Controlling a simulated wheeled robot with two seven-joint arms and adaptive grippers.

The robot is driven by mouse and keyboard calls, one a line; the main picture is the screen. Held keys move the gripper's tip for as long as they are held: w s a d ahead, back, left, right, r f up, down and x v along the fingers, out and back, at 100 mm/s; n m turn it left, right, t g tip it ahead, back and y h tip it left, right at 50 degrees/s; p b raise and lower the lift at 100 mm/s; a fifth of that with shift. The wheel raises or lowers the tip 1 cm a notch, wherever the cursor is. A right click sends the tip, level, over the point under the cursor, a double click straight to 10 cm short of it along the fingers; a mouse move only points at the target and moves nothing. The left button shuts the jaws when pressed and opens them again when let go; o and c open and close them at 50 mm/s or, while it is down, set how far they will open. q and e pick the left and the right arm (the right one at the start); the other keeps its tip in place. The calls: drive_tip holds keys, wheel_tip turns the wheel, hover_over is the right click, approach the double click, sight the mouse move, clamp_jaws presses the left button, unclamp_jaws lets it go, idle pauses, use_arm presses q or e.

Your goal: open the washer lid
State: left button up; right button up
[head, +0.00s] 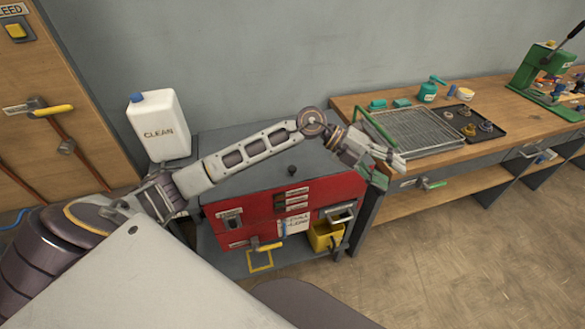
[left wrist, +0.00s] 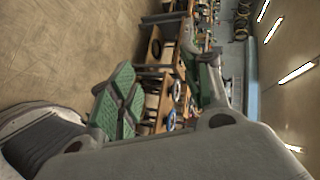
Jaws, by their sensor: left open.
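The washer (head: 265,208) is a red-fronted cabinet in the middle of the head view. Its grey lid (head: 245,178) lies flat and looks closed; my left arm crosses above it and hides part of it. A small dark knob (head: 292,171) shows near the lid's front edge. My left gripper (head: 385,168) is open and empty, at the washer's right end beside the bench. Whether it touches the washer is unclear. In the left wrist view its green-padded fingers (left wrist: 160,82) stand apart with nothing between them. My right gripper is not in view.
A white CLEAN jug (head: 159,128) stands at the back left of the washer. The wooden bench (head: 350,101) on the right holds a wire rack (head: 415,130) with a green bar and a black parts tray (head: 485,127).

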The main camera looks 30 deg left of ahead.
use_arm(q)
drive_tip(key=a+f+g+y, duration=0.1)
drive_tip(key=a+f+y, duration=0.25)
drive_tip(key=a, duration=0.25)
drive_tip(key=r+n+g+y, duration=0.1)
drive_tip(key=r+n+y, duration=0.15)
drive_tip(key=y, duration=0.75)
hover_over(292, 168)
drive_tip(key=f, duration=0.1)
drive_tip(key=shift+w+a+n, duration=0.1)
drive_tip(key=shift+n, duration=0.15)
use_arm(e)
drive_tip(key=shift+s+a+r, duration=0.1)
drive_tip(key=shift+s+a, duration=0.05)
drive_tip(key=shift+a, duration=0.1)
use_arm(q)
wheel_tip(292, 168, down, 12)
drive_tip(key=shift+r+p, duration=0.25)
drive_tip(key=shift+p, duration=0.55)
wheel_tip(292, 168, down, 2)
drive_tip(key=shift+f, duration=0.15)
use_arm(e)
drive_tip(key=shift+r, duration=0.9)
